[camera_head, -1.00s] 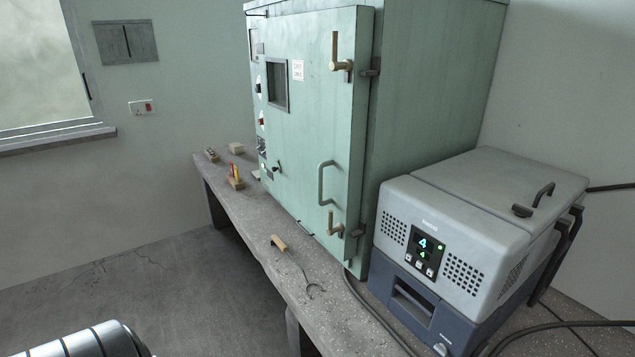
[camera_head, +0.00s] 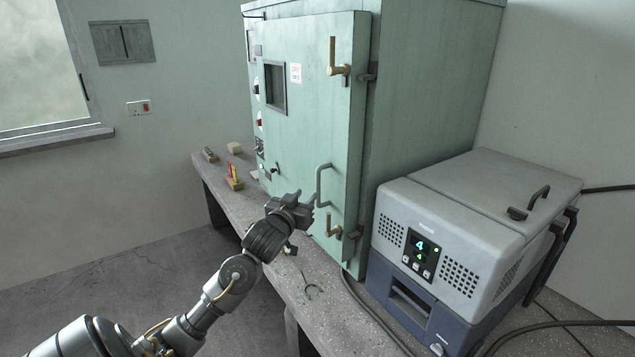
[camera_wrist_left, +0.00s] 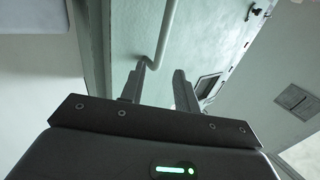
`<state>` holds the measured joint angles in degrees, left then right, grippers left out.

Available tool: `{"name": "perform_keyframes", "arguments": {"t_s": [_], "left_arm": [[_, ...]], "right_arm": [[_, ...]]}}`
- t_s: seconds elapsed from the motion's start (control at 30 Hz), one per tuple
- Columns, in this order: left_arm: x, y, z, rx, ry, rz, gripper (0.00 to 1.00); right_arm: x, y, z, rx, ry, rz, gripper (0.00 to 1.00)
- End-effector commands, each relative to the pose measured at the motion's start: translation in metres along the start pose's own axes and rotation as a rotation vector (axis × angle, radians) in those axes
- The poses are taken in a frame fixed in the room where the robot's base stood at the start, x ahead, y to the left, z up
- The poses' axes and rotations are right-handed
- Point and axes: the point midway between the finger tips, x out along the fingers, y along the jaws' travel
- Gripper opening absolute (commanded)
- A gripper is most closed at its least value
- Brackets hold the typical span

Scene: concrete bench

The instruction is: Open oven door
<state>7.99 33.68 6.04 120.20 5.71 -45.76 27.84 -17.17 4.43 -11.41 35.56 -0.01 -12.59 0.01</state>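The oven is a tall pale green cabinet (camera_head: 440,90) on the bench. Its door (camera_head: 310,120) looks closed against the body. A grey bar handle (camera_head: 319,185) stands upright on the door's lower right part, with a brass latch lever (camera_head: 333,60) above and another (camera_head: 331,228) below. My left gripper (camera_head: 308,203) is just left of the bar handle in the head view. In the left wrist view its fingers (camera_wrist_left: 158,85) are apart, and the handle (camera_wrist_left: 163,40) lies ahead with its bent end near the gap between the tips. Contact cannot be told. My right gripper is out of view.
A grey and blue benchtop device (camera_head: 450,240) stands right of the oven. Cables run along the right.

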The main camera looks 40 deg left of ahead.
Motion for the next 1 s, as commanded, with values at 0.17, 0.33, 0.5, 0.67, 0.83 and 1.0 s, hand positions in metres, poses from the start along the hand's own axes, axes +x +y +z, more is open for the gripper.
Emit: {"name": "perform_keyframes", "arguments": {"t_s": [0.17,0.33,0.5,0.67,0.83,1.0], "left_arm": [[0.024,-0.001,-0.002,0.0,-0.002,-0.002,0.32],[0.057,-0.001,-0.002,0.0,-0.003,-0.003,0.32],[0.085,-0.001,-0.002,0.0,-0.003,-0.002,0.32],[0.1,0.0,0.0,0.001,-0.003,-0.001,0.32],[0.105,0.0,0.001,0.002,-0.002,0.0,0.32],[0.105,0.0,0.002,0.002,-0.002,0.0,0.32]], "right_arm": [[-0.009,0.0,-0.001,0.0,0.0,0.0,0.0],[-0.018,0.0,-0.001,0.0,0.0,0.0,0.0],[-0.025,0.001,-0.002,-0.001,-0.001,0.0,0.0],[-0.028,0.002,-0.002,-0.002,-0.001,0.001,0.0],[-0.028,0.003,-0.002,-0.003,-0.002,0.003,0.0],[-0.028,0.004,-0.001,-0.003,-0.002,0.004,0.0]]}}
